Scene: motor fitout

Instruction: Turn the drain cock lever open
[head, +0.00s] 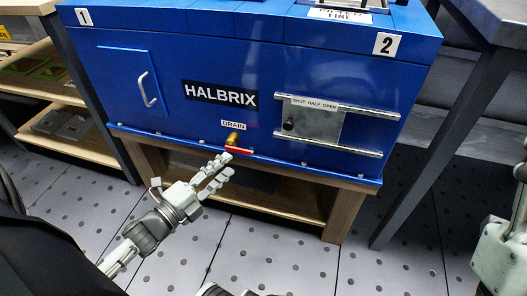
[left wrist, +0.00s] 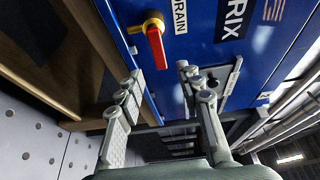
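The drain cock is a brass valve (head: 233,138) low on the front of the blue machine, under the DRAIN label (head: 233,125). Its red lever (head: 240,151) lies roughly level, pointing right along the machine's lower edge. In the left wrist view the brass body (left wrist: 153,24) and red lever (left wrist: 156,46) show beyond the fingertips. My left gripper (head: 225,165) is just below and in front of the lever. In the left wrist view the gripper (left wrist: 160,74) has its fingers apart, with nothing between them. It appears not to touch the lever. My right gripper is not seen.
The blue machine (head: 130,60) stands on a wooden bench (head: 345,215) with an open lower shelf. A sliding plate (head: 315,122) between rails is at its right, and a door handle (head: 147,88) at its left. A grey table (head: 470,120) stands at right. Dotted floor is clear in front.

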